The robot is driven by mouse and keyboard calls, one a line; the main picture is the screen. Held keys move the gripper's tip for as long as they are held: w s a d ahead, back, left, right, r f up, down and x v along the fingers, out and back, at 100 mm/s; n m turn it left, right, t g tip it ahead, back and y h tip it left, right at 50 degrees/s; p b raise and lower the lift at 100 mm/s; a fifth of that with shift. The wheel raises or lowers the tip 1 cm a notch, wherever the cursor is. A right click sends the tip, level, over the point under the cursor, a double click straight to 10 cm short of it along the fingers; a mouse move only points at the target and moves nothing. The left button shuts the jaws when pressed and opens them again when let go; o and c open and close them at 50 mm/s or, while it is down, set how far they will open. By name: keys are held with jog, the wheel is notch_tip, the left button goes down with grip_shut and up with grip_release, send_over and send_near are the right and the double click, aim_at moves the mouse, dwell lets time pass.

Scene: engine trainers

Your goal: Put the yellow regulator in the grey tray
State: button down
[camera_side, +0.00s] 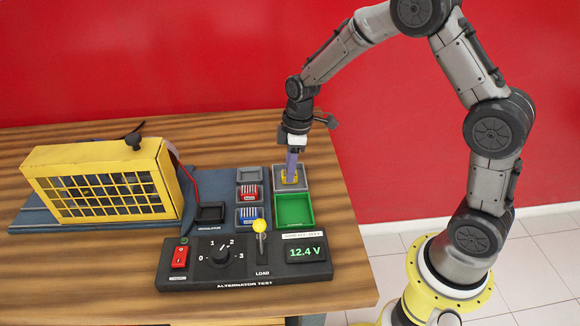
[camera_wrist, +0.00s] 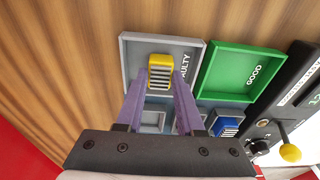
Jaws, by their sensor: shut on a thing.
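The yellow regulator (camera_wrist: 160,72), with pale ridged fins, is between the purple fingertips of my gripper (camera_wrist: 161,86). It also shows in the side view (camera_side: 288,177), low at the tips of my gripper (camera_side: 291,174). My gripper is shut on it and points down. The grey tray (camera_wrist: 136,52), marked FAULTY, lies below and around the regulator in the wrist view; in the side view the tray (camera_side: 304,171) is at the right end of the blue-grey board. The regulator is within the tray's outline. I cannot tell whether it touches the tray floor.
A green tray (camera_side: 294,209) marked GOOD adjoins the grey tray. Small bins with red parts (camera_side: 249,191) and blue parts (camera_side: 250,215) stand to the left. The alternator test panel (camera_side: 246,262), with a yellow-knobbed lever (camera_side: 260,228), is in front. A yellow caged unit (camera_side: 100,180) stands left.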

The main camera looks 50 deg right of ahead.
jog(key=shift+f, duration=0.15)
jog(key=c, duration=0.5)
grip_release()
jog(key=shift+c, duration=0.2)
notch_tip(320, 180, up, 11)
jog(key=s+r+m+t, duration=0.2)
jog(key=s+r+m, duration=0.2)
jog(key=s+r, duration=0.6)
jog(key=s+f+m+t, duration=0.1)
jog(key=s+m, duration=0.1)
jog(key=s, duration=0.5)
jog(key=s+m+t+h, duration=0.1)
jog(key=s+m, duration=0.2)
jog(key=s, duration=0.5)
jog(key=shift+s+a+f+t, duration=0.25)
jog(key=shift+f+t, duration=0.05)
jog(key=shift+f, duration=0.05)
